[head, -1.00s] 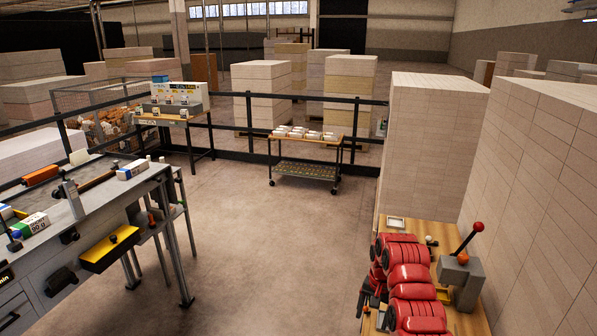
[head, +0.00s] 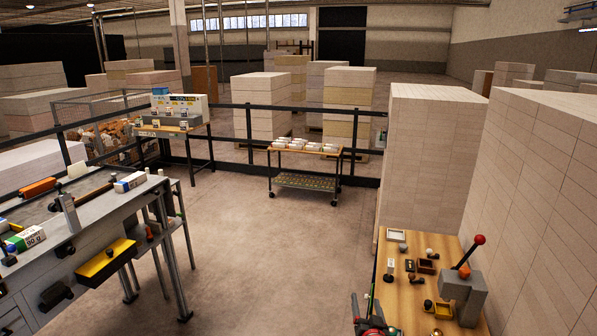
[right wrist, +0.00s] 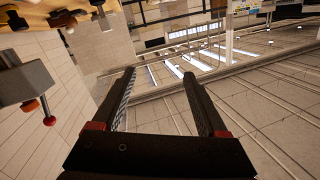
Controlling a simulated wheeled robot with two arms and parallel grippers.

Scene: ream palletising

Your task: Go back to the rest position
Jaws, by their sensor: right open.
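My right gripper (right wrist: 160,75) is open in the right wrist view, with two dark fingers apart and nothing between them. In the head view, only a little of my red and dark right arm and gripper (head: 363,308) shows at the bottom edge, by the left side of the wooden workbench (head: 400,303). My left gripper is not in the head view.
The workbench holds small trays and stamps, and a grey press (head: 462,292) with a red-knobbed lever. Tall paper stacks (head: 428,160) stand behind and right. A grey machine (head: 70,265) stands left. A cart (head: 306,181) stands by the black fence. The middle floor is clear.

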